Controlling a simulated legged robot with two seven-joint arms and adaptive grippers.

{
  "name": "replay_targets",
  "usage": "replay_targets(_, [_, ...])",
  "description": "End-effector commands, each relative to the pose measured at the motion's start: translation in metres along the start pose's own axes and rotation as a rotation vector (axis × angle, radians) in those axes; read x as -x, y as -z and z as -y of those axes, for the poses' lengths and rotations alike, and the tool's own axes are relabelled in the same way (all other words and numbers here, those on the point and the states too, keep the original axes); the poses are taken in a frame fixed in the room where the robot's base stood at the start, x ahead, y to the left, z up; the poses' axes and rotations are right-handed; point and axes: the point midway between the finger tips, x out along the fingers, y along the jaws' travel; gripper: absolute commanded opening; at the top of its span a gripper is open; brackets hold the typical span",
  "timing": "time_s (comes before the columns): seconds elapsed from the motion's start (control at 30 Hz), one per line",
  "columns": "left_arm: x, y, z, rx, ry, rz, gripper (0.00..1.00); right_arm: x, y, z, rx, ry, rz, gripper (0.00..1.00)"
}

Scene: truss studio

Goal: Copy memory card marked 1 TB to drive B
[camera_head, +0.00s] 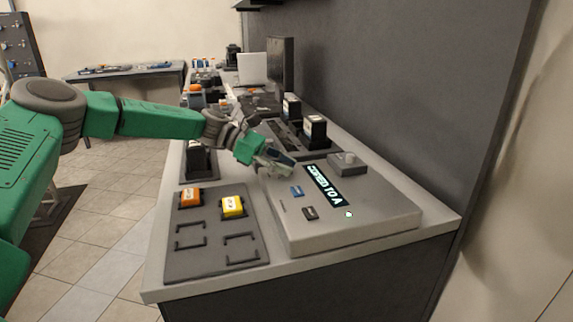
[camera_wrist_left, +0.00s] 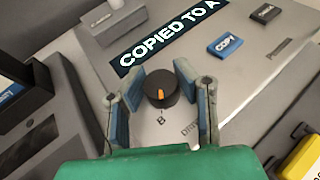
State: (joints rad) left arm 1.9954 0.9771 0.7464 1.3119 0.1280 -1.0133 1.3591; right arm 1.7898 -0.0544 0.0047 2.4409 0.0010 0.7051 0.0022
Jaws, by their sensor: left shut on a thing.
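The grey console (camera_head: 375,215) stands on the bench; its display (camera_head: 328,185) reads "COPIED TO A". My left gripper (camera_head: 284,162) is over its far left part. In the left wrist view, my left gripper (camera_wrist_left: 159,100) has its fingers on either side of a black round knob (camera_wrist_left: 158,76) with an orange mark. A "B" is printed just below the knob. A blue COPY button (camera_wrist_left: 225,45) and a dark button (camera_wrist_left: 265,13) lie to the right. An orange card (camera_head: 191,198) and a yellow card (camera_head: 233,207) sit on a dark tray (camera_head: 215,262); their markings are too small to read.
Two black units with white tops (camera_head: 314,132) stand behind the console. Another dark unit (camera_head: 199,163) stands beyond the tray. A small grey block (camera_head: 347,162) sits on the console's far right part. Two outlined places on the tray are empty.

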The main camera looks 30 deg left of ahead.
Motion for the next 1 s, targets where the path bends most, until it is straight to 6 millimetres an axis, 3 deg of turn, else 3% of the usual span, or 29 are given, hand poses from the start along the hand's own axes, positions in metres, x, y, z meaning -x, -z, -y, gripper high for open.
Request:
replay_targets(0.4, [0.0014,0.0011,-0.0026,-0.079,0.183,-0.005,0.00,0.0093,0.0004,0.0000,0.000,0.000,0.000,0.00])
replay_targets(1.0, [0.0018,0.0027,-0.0028,-0.092,0.214,-0.006,0.00,0.0100,0.0003,0.0000,0.000,0.000,0.001,0.00])
